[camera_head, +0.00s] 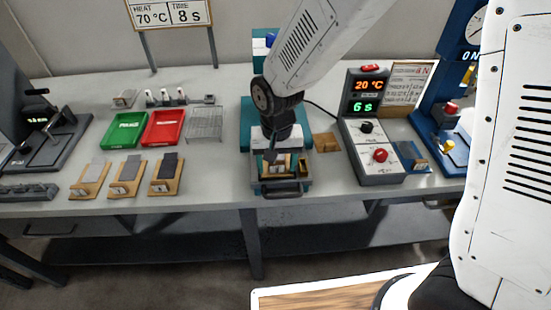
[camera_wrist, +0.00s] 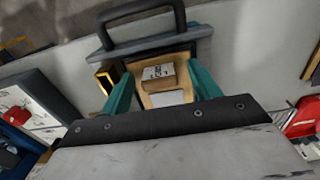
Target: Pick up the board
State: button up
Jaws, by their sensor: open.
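A wooden board (camera_wrist: 147,100) with a labelled block (camera_wrist: 158,73) and a pale patch lies in the open front of the teal press (camera_head: 246,122). In the head view the board (camera_head: 290,168) is partly hidden by my gripper. My gripper (camera_head: 271,156) points down at the press front, open, just above or beside the board; the exact gap cannot be told. More wooden boards with grey pieces stand left on the table: a light one (camera_head: 91,176), a middle one (camera_head: 127,174) and a dark one (camera_head: 166,172).
A control box (camera_head: 372,152) stands right, a small wooden plate (camera_head: 325,142) between. Green (camera_head: 124,132) and red (camera_head: 164,127) trays and a wire rack (camera_head: 205,124) are left.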

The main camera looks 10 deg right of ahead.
jog(key=c, duration=1.1)
jog(key=shift+r, duration=0.1)
